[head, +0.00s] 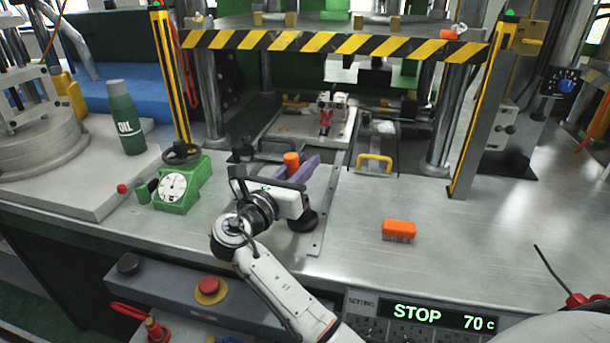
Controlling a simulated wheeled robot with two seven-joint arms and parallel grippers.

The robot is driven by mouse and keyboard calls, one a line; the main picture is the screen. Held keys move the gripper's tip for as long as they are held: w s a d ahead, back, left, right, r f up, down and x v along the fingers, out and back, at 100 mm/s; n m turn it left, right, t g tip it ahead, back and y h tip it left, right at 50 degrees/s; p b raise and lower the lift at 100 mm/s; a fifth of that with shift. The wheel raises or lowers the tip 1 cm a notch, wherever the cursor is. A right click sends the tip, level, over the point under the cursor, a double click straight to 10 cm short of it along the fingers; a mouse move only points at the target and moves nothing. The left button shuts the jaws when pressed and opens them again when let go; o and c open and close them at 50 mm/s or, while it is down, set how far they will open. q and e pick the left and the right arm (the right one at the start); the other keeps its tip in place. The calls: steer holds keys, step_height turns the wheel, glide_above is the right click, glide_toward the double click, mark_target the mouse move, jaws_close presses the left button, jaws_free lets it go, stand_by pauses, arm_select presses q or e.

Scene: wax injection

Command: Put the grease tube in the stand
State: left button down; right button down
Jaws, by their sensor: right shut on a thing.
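My right gripper (285,183) is over the front of the metal bench, left of centre. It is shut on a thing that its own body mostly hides. An orange cylindrical end (291,160) rises just behind the fingers; I take it for the cap of the grease tube. A slanted purple piece (313,166) lies against it, and I cannot tell whether it belongs to the tube or the stand. My left gripper is out of view.
A green dial gauge (176,188) and a green oil bottle (126,117) are at left. An orange brush (398,230) lies at right on clear bench. The press with its striped bar (330,42) and a yellow handle (374,163) are behind. A red button (209,287) is in front.

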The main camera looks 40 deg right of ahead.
steer(key=c, duration=1.9)
jaws_free()
steer(key=shift+s+d+f, duration=0.15)
steer(key=shift+s+f, duration=0.05)
steer(key=shift+f, duration=0.8)
steer(key=shift+c, duration=0.2)
steer(key=o, duration=0.4)
steer(key=shift+w+d+f, duration=0.1)
steer(key=shift+d, duration=0.05)
steer(key=shift+c, duration=0.2)
arm_select(q)
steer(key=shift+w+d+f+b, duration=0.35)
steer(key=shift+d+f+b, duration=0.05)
steer(key=shift+b, duration=0.4)
arm_select(e)
steer(key=v, duration=1)
steer(key=shift+r, duration=0.4)
